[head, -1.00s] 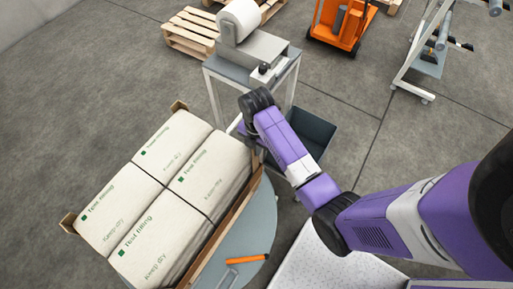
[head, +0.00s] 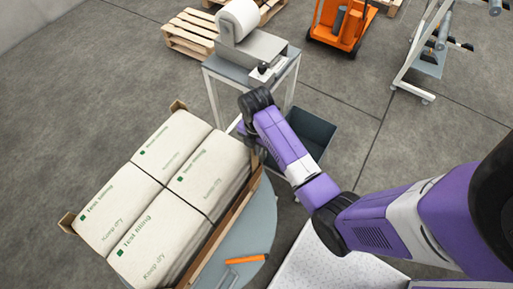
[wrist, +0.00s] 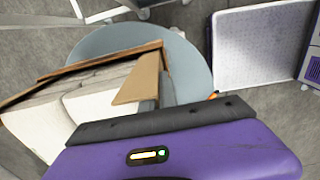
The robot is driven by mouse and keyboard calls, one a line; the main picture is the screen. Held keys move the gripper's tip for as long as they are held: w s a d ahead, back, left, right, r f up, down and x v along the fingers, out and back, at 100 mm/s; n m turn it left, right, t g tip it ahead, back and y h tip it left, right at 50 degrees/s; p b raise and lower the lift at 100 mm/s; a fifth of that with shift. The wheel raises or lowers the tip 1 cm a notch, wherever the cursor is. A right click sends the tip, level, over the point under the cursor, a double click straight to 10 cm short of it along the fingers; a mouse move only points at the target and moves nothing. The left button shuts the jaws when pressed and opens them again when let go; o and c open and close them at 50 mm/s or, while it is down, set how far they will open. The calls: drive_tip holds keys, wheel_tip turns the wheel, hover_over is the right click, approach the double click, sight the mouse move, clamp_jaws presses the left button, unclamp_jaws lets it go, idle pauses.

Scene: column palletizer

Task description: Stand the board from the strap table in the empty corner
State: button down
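A brown corner board (wrist: 138,84) shows in the wrist view at the corner of the bag stack, close to the camera. My gripper (wrist: 158,99) shows only as grey finger parts on either side of the board's edge, and it appears shut on it. In the head view my gripper is largely hidden behind my wrist, at the stack's right corner. The stack of white bags (head: 160,195) stands on a round grey turntable (head: 262,215). Other brown boards stand at its far corner (head: 179,106) and left corner (head: 68,222). The board's lower end is hidden.
A white speckled table (head: 318,262) is at lower right. An orange-handled tool (head: 246,260) lies near the turntable's front edge. A stand with a white roll (head: 238,20) and a dark bin (head: 312,133) are behind my arm. Left floor is clear.

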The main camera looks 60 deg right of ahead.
drive_tip(key=p, duration=0.3)
drive_tip(key=shift+s+a+r, duration=0.1)
drive_tip(key=shift+r+p, duration=1.05)
drive_tip(key=shift+r, duration=2.7)
